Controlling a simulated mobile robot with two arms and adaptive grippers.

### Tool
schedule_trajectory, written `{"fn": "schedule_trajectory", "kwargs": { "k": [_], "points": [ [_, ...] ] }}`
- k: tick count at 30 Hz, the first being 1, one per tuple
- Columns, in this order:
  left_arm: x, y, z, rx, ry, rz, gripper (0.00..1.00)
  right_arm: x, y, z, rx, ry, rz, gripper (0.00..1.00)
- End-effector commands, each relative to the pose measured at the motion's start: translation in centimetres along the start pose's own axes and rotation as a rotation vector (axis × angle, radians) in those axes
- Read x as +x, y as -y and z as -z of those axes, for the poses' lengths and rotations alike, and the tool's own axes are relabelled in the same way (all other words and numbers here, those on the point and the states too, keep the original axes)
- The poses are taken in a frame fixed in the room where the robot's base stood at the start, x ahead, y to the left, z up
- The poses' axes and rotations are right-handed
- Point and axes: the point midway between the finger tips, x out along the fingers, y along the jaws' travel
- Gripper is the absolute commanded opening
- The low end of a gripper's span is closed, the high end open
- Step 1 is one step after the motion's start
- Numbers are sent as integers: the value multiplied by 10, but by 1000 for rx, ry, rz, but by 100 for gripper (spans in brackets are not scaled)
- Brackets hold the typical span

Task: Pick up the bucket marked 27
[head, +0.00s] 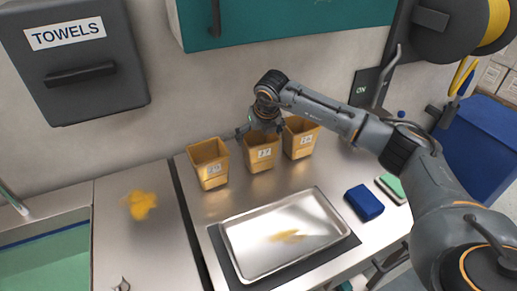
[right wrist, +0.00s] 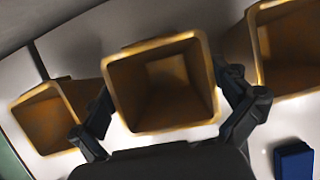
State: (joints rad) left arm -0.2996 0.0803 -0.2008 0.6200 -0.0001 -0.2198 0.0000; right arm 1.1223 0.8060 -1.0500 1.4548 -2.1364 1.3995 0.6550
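Three tan, open-topped buckets stand in a row on the steel counter. The middle one, the bucket marked 27 (head: 261,157), is upright under my right gripper (head: 261,128). In the right wrist view its square rim (right wrist: 163,84) lies between the two fingers of my right gripper (right wrist: 170,122), and it looks empty. The fingers are spread wide, one on each side of the bucket; I cannot tell whether they touch it. A bucket with a label I cannot read clearly (head: 209,165) stands to the left, and a bucket marked 24 or similar (head: 300,140) to the right. My left gripper is not in view.
A metal tray (head: 234,238) on a dark mat lies in front of the buckets. A blue sponge or block (head: 364,203) and a green-topped pad (head: 390,188) lie to the right. A towel dispenser (head: 75,78) and a teal cabinet (head: 280,22) hang on the wall behind.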

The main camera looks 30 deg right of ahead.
Motion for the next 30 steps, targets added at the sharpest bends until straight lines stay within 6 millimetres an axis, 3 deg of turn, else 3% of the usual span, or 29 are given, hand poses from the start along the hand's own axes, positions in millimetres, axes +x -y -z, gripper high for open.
{"fn": "schedule_trajectory", "kwargs": {
  "k": [1,9,10,22,27,30],
  "points": [
    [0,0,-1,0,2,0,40,0,0,0,0,0,0,88],
    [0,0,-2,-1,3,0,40,0,0,0,1,0,0,33],
    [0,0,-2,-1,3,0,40,-2,0,-1,1,3,-1,30],
    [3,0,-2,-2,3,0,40,-10,0,-5,1,5,-2,30],
    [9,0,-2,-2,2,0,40,-31,0,-14,1,8,-2,30],
    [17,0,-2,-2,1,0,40,-51,-6,-6,-3,9,-3,30]
  ]
}}
